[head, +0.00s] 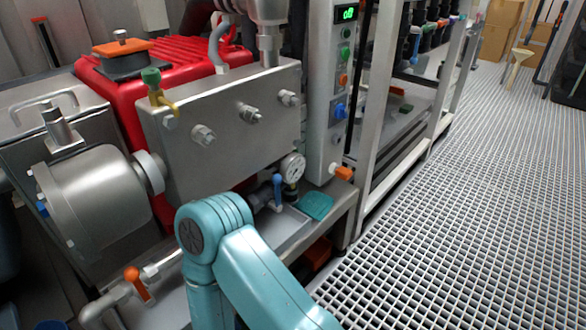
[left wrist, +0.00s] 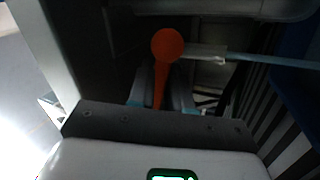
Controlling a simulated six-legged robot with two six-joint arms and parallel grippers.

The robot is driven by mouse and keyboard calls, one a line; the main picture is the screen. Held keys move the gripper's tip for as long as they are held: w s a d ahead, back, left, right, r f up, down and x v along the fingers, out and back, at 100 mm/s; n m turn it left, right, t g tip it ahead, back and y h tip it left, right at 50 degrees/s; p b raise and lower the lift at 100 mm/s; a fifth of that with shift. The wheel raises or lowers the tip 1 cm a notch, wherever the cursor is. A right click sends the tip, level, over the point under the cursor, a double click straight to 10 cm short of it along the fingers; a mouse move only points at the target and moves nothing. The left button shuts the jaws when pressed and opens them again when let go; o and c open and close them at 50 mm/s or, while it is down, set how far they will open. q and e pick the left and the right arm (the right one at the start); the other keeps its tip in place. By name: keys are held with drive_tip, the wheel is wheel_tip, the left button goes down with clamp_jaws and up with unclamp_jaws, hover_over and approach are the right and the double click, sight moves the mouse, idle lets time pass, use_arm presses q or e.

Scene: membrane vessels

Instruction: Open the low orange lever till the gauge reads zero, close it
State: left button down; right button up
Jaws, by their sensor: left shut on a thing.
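In the left wrist view an orange lever (left wrist: 167,48) with a round end stands between the fingers of my left gripper (left wrist: 160,92), which is shut on it. The head view does not show this gripper; only a teal arm of mine (head: 245,265) shows at the bottom middle. The round white-faced gauge (head: 292,168) sits low at the right of the steel block; its reading is too small to tell. An orange lever (head: 137,285) is on the pipe at lower left, with no gripper at it. I cannot tell which lever is held. My right gripper is in neither view.
A blue-handled valve (head: 277,190) and a teal pad (head: 316,206) are near the gauge. Another orange handle (head: 343,173) sticks out at the post. A steel cylinder (head: 95,200) and red housing (head: 180,60) crowd the left. The grating floor (head: 470,200) at right is clear.

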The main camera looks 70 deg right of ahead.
use_arm(q)
drive_tip(key=shift+w+a+f+m+h, duration=0.15)
drive_tip(key=shift+w+m+h, duration=0.1)
drive_tip(key=shift+m, duration=0.35)
drive_tip(key=shift+w+a+f+m+h, duration=0.1)
drive_tip(key=shift+m+h, duration=0.15)
drive_tip(key=shift+m, duration=0.35)
drive_tip(key=w+a+f+m+g+p, duration=0.1)
drive_tip(key=a+f+m+g, duration=0.1)
drive_tip(key=m, duration=0.6)
drive_tip(key=w+a+f+m+g+h+p, duration=0.1)
drive_tip(key=a+m+g, duration=0.3)
drive_tip(key=m, duration=0.5)
drive_tip(key=shift+f+g+h, duration=0.3)
drive_tip(key=shift+f+g, duration=0.2)
drive_tip(key=shift+f, duration=0.05)
drive_tip(key=c, duration=1.1)
unclamp_jaws()
drive_tip(key=shift+o, duration=0.2)
drive_tip(key=shift+s+f, duration=0.1)
drive_tip(key=shift+s, duration=0.1)
drive_tip(key=shift+s, duration=0.1)
